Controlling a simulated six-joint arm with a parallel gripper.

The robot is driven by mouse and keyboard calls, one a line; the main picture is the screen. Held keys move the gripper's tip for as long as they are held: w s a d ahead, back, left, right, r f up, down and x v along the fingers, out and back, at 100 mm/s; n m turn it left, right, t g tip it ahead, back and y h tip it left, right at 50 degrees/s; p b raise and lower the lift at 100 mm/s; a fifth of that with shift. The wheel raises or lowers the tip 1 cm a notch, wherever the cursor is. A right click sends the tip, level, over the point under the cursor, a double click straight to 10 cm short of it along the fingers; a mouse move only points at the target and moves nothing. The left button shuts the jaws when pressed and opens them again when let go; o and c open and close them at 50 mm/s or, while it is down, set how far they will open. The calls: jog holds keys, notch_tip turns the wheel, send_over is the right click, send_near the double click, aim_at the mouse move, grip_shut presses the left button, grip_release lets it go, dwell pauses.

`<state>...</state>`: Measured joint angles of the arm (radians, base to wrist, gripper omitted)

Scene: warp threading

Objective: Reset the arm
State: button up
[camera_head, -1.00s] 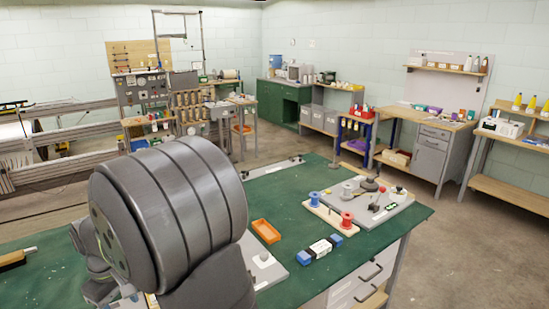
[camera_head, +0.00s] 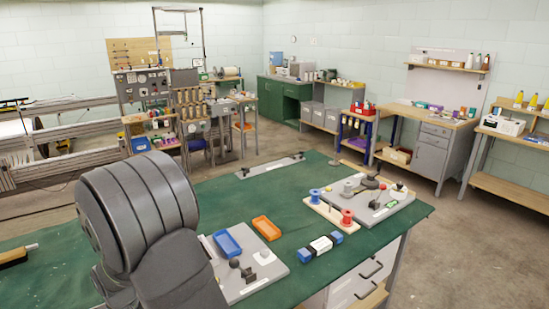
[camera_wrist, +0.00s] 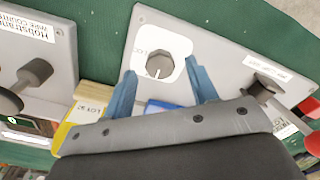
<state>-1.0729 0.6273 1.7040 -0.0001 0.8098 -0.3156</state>
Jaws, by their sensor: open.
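My gripper (camera_wrist: 160,68) shows in the wrist view as two blue fingers standing apart. A white-backed round knob (camera_wrist: 158,63) on a grey panel (camera_wrist: 225,50) appears between and beyond the fingertips. A blue piece (camera_wrist: 160,107) shows low between the fingers; I cannot tell how far it is from them. In the head view my grey arm covers the left front of the table, and the gripper itself is hidden.
A wooden-handled tool (camera_head: 14,257) lies at left. The table's back middle is mostly clear.

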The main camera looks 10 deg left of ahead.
jog(key=shift+f, duration=0.7)
jog(key=m, duration=0.3)
jog(key=shift+r, duration=0.1)
jog(key=m, duration=0.9)
jog(key=shift+m, duration=0.4)
jog(key=m, duration=0.4)
